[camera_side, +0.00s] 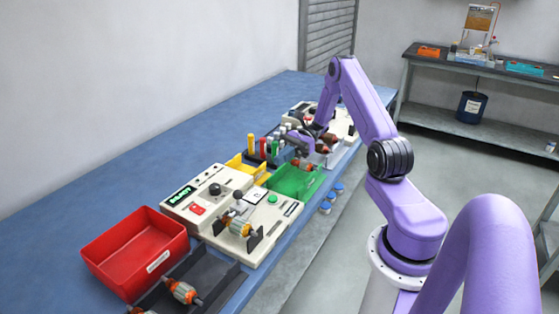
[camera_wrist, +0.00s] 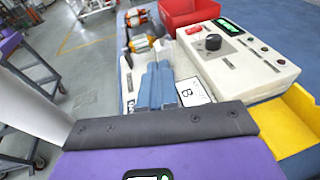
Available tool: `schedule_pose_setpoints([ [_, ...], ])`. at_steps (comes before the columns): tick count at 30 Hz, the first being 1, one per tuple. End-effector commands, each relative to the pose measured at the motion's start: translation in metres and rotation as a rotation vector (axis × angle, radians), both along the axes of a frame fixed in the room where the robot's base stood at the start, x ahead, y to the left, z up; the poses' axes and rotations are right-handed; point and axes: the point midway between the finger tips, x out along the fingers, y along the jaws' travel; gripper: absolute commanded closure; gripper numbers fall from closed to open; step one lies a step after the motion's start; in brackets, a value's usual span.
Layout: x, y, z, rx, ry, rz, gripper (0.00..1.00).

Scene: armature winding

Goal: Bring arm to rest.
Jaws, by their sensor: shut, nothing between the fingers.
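My purple gripper (camera_side: 303,146) hangs over the far part of the blue bench, close above the green bin (camera_side: 297,181). In the wrist view its blue-grey fingers (camera_wrist: 158,72) are together with nothing between them. An armature with orange windings (camera_side: 307,165) lies at the green bin beneath the gripper; I cannot tell whether they touch. Another armature (camera_side: 239,227) sits in the holder on the white winding machine (camera_side: 205,195). It also shows in the wrist view (camera_wrist: 140,44), beyond my fingertips.
A red bin (camera_side: 118,235) stands at the near left, beside a dark tray (camera_side: 215,272) with armatures. A yellow bin (camera_side: 246,172) and coloured upright tubes (camera_side: 263,149) stand close to my gripper. The bench's left side (camera_side: 150,180) is clear.

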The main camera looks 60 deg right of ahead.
Motion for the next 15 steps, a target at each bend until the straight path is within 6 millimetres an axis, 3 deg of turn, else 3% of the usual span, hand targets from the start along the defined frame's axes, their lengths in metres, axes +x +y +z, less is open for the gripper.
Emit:
schedule_pose_setpoints([
  [5, 0.0, 0.002, 0.001, -0.003, -0.001, 0.005, 1.0],
  [8, 0.002, 0.014, 0.005, -0.028, -0.01, 0.056, 1.0],
  [11, 0.001, 0.04, 0.014, -0.087, -0.031, 0.169, 1.0],
  [15, -0.009, 0.092, 0.031, -0.206, -0.09, 0.408, 1.0],
])
